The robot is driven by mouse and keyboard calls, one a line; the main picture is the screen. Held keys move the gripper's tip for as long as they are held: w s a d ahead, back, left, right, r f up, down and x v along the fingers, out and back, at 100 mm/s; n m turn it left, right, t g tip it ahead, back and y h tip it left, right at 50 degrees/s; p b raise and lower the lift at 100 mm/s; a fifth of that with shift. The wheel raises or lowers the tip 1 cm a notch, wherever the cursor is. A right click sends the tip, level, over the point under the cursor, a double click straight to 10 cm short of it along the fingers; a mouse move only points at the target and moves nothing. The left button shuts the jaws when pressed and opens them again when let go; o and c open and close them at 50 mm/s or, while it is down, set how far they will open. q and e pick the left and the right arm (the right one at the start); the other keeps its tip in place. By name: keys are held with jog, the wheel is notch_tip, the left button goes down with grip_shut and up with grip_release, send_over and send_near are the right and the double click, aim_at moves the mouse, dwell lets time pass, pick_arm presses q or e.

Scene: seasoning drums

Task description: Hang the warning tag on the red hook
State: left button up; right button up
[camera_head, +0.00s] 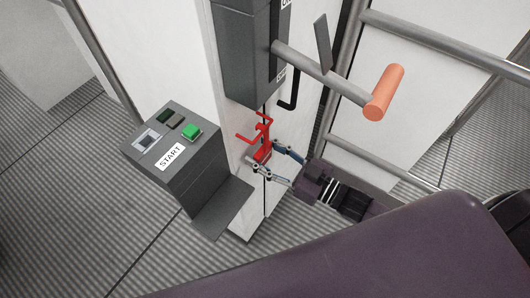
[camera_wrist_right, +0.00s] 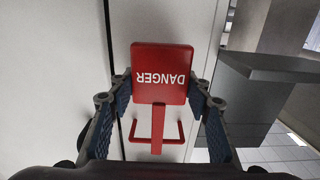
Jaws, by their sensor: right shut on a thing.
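The red warning tag (camera_wrist_right: 161,62) shows in the right wrist view as a square plate, with DANGER upside down in the picture. In the head view its red plate (camera_head: 262,153) is small, close to the white panel. A red stem with a U-shaped bar (camera_wrist_right: 157,139) joins it; it also shows in the head view (camera_head: 262,128). I cannot tell whether this bar is the red hook or part of the tag. My right gripper (camera_head: 265,157) is shut on the tag, one finger at each side edge. My left gripper is out of view.
A dark grey START box (camera_head: 172,150) with a green button (camera_head: 191,132) stands left of the tag. A grey housing (camera_head: 247,50) is above it, with an orange-ended lever (camera_head: 384,92) reaching right. Metal rails (camera_head: 440,45) run at the right.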

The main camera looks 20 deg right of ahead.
jog(key=shift+f, duration=0.1)
jog(key=o, duration=1.2)
jog(key=shift+o, duration=0.2)
jog(key=v, duration=1.2)
jog(key=s+d+f+m+g+h, duration=0.15)
jog(key=d+f+h, duration=0.35)
jog(key=f, duration=0.8)
jog(key=d+f+m+g+h, duration=0.1)
jog(key=d+f+m+h, duration=0.15)
jog(key=d+f, duration=0.7)
jog(key=s+a+f+m+g+h, duration=0.1)
jog(key=s+a+f+g+h, duration=0.15)
jog(key=s+f, duration=0.65)
jog(key=s+a+f+g+h, duration=0.15)
jog(key=s+f+g, duration=0.3)
jog(key=f, duration=0.95)
jog(key=s+a+f+g, duration=0.2)
jog(key=s+a, duration=0.2)
jog(key=s, duration=0.2)
jog(key=s+a+f+g, duration=0.1)
jog(key=s+a+f, duration=0.2)
jog(key=s, duration=0.3)
jog(key=shift+s+a+f+g, duration=0.3)
jog(key=shift+s+a+g, duration=0.05)
